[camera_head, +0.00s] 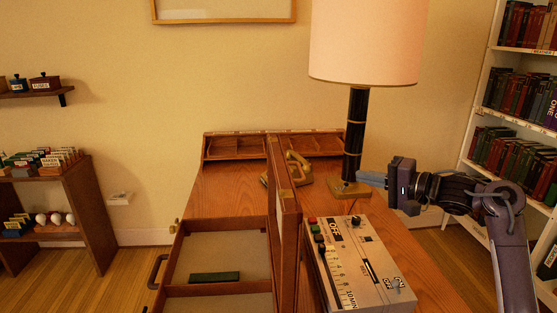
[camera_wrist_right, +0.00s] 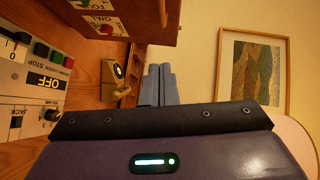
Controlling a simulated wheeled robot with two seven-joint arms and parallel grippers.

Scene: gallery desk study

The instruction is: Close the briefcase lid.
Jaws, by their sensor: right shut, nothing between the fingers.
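The wooden briefcase (camera_head: 176,272) lies open on the desk, its beige-lined base facing up with a dark green block (camera_head: 214,277) inside. Its lid (camera_head: 290,215) stands about upright along the base's right side, seen nearly edge-on. A brown panel with stickers, apparently the lid's outer face, shows at the top of the right wrist view (camera_wrist_right: 150,28). My right gripper (camera_head: 370,178) is shut and empty beside the lamp base, to the right of the lid and apart from it. Its blue fingers also show in the wrist view (camera_wrist_right: 158,85). My left gripper is out of view.
A grey control box (camera_head: 355,262) lies right of the lid. The lamp (camera_head: 355,130) stands behind it, near my right fingers. A brass-coloured object (camera_head: 298,172) and a wooden compartment rack (camera_head: 235,148) sit farther back. Bare desk shows left of the brass object.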

